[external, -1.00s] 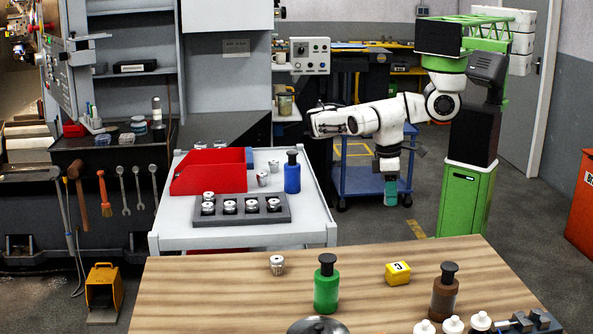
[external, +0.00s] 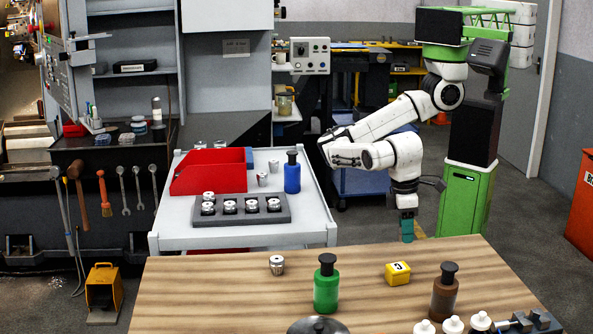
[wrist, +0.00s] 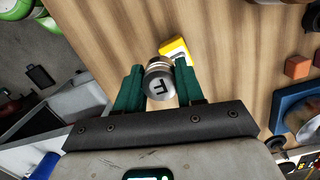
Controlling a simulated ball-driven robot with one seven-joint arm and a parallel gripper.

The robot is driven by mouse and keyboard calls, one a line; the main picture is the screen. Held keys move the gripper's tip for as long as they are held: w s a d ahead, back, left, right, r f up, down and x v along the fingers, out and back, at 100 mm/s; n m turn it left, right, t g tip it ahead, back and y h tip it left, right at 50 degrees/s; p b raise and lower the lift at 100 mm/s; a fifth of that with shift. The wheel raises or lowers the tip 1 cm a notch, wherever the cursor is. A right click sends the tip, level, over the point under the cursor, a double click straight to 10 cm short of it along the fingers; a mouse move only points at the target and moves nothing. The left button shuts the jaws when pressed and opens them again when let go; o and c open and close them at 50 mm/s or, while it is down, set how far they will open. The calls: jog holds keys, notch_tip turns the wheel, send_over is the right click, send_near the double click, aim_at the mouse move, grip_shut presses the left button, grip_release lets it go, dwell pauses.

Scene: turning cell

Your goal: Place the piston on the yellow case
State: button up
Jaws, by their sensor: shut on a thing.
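The yellow case (external: 398,273) sits on the wooden table, right of centre, with a white lettered label on top. It also shows in the wrist view (wrist: 174,47), just beyond my fingertips and partly hidden. My gripper (wrist: 160,88) is shut on a silver piston (wrist: 160,84) marked with an F, held between its teal fingers. In the external view my gripper (external: 407,228) points down near the table's back edge, behind and above the yellow case. The held piston cannot be made out there.
On the wooden table (external: 200,290) stand a similar metal piece (external: 277,265), a green bottle (external: 326,286) and a brown bottle (external: 444,294). The table between the green bottle and the case is clear. A grey cart (external: 240,236) with more metal pieces stands behind.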

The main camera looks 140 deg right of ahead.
aim_at(400, 266)
jog(key=w+f, duration=0.2)
jog(key=f, duration=0.1)
jog(key=shift+w+a, duration=0.2)
jog(key=shift+w, duration=0.05)
notch_tip(400, 266, down, 3)
jog(key=shift+w+r+p, duration=0.1)
jog(key=shift+r+p, duration=0.05)
jog(key=shift+p, duration=0.7)
jog(key=shift+f, duration=0.3)
jog(key=shift+f+b, duration=0.2)
jog(key=shift+b, duration=0.15)
jog(key=o, duration=1.1)
jog(key=shift+r, duration=0.1)
jog(key=r, duration=0.4)
jog(key=r+b, duration=0.1)
jog(key=r, duration=0.3)
jog(key=d+r, duration=0.1)
jog(key=r, duration=0.3)
jog(key=shift+w+d+r+b, duration=0.1)
jog(key=shift+w+b, duration=0.3)
